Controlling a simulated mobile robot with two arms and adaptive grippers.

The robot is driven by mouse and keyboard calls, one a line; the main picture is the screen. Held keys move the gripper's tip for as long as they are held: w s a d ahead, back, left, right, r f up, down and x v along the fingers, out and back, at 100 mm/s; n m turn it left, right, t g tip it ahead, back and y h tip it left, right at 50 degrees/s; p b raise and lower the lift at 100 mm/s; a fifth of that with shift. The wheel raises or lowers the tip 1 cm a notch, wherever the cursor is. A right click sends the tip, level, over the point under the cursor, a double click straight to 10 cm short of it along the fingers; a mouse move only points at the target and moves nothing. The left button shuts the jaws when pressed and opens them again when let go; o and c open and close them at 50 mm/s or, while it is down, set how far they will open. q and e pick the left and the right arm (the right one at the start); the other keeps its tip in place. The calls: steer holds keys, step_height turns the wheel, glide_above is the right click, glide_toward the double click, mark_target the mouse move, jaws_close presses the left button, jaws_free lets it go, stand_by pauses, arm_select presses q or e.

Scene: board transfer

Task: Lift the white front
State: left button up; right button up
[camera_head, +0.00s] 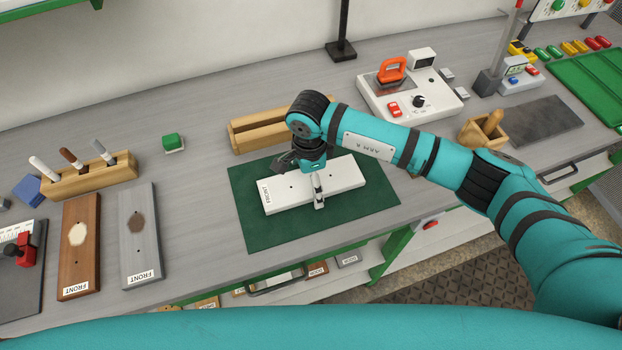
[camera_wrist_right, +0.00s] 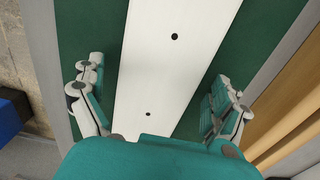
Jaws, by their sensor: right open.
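The white front (camera_head: 342,178) is a flat white board lying on the green mat (camera_head: 245,225), with a "FRONT" label at its left end and small dark holes. My right gripper (camera_head: 304,182) is above it, pointing down and open, hiding part of its middle. In the right wrist view the white front (camera_wrist_right: 165,75) runs between the two spread fingers of the right gripper (camera_wrist_right: 158,82), with green mat showing on both sides. I see no grip on it. My left gripper is not in view.
A brown board (camera_head: 80,265) and a grey board (camera_head: 141,260) lie at left. A wooden holder (camera_head: 255,130) stands behind the mat, a green block (camera_head: 173,142) to its left. A white device (camera_head: 425,100) with an orange handle is at the back right.

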steer(key=c, duration=1.4)
steer(key=shift+o, duration=0.2)
steer(key=shift+w+r, duration=0.1)
steer(key=shift+r, duration=0.05)
